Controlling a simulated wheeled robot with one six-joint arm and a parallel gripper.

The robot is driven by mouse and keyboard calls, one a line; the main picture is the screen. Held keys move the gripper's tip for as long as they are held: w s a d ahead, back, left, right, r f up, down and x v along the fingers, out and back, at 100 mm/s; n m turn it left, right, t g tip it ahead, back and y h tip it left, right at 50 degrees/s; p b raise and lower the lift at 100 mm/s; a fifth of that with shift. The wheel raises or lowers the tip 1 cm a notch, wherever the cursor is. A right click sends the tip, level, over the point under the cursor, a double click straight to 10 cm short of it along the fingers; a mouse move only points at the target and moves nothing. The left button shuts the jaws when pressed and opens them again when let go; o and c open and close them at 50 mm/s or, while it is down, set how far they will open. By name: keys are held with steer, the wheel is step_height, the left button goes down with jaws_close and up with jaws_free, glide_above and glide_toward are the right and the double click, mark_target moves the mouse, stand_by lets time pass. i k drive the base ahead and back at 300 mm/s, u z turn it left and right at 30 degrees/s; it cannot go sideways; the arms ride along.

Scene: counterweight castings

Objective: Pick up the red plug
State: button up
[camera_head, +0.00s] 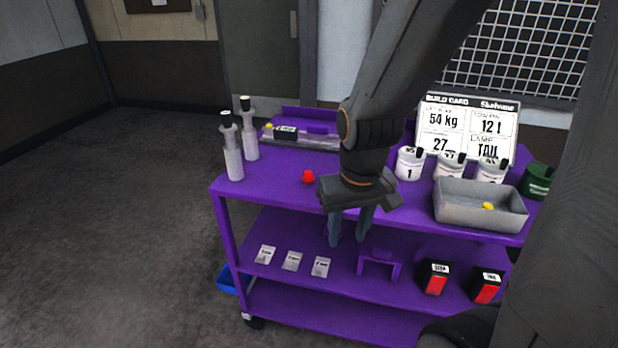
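A small red plug (308,177) lies on the purple top shelf of the cart (285,195), toward its front and left of my gripper. My gripper (348,228) points down, its two fingers apart with nothing seen between them. It is to the right of the red plug and appears nearer the camera, at the cart's front edge. The plug is in full view and apart from the gripper. Whether the fingertips are above or in front of the shelf edge is hard to tell.
Two bottles (232,150) stand at the left end. A grey tray (478,217) holding a yellow piece, white numbered cups (410,163), a green cup (538,181) and a build card (466,127) are at right. Cards and black-red boxes (434,277) lie on the lower shelf.

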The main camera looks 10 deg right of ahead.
mark_target(308, 176)
steer(key=z, duration=0.05)
steer(key=k, duration=1.1)
steer(key=u, duration=0.7)
steer(key=i, duration=1.25)
steer(key=z, duration=1.05)
steer(key=i, duration=0.5)
steer(key=z, duration=0.5)
